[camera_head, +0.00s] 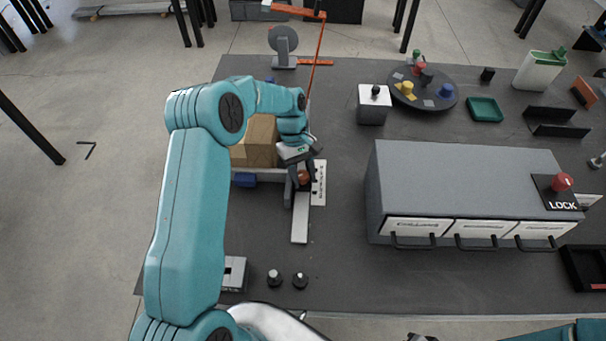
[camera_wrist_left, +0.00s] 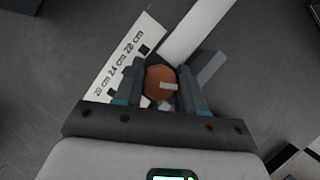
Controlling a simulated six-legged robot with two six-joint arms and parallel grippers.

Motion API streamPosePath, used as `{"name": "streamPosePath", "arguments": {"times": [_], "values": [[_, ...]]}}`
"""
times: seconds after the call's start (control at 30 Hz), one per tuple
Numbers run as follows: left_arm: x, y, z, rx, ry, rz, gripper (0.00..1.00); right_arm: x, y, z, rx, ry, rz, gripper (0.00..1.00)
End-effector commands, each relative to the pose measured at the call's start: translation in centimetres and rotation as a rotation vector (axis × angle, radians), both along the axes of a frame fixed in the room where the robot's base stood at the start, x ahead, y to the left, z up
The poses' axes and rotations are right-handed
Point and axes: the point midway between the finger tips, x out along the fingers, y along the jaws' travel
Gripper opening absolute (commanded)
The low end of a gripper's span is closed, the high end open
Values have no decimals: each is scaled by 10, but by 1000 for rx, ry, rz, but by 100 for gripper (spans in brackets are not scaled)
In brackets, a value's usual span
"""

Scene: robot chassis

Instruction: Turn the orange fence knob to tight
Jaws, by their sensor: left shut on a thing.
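The orange fence knob (camera_wrist_left: 160,84) sits between the two fingers of my left gripper (camera_wrist_left: 163,90) in the left wrist view. The fingers are shut on its sides. A small pale mark shows on the knob's face. In the head view the knob (camera_head: 304,177) is partly hidden by my left gripper (camera_head: 298,182). A white scale plate (camera_wrist_left: 122,66) with 20, 24 and 28 cm marks lies beside the knob. A pale fence bar (camera_head: 300,218) extends from under the gripper toward the front. My right gripper does not show clearly; only part of my right arm is at the bottom edge.
A grey drawer cabinet (camera_head: 465,185) with a red LOCK knob (camera_head: 562,182) stands to the right. A cardboard box (camera_head: 256,142) is behind my left arm. Two small dark knobs (camera_head: 287,280) stand near the front edge. The table between the fence and cabinet is clear.

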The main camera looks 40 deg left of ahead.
Motion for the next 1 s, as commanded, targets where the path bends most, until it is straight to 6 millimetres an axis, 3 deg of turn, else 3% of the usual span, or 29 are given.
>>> {"name": "streamPosePath", "arguments": {"times": [0.27, 0.3, 0.37, 1.0], "values": [[2, 2, 3, 4, -7, 2, 9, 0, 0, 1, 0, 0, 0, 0], [2, 2, 3, 4, -7, 3, 46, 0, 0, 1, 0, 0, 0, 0], [2, 2, 3, 4, -6, 2, 61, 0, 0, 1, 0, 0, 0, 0], [-3, 2, 1, 2, 9, 56, 61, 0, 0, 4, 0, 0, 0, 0]]}}
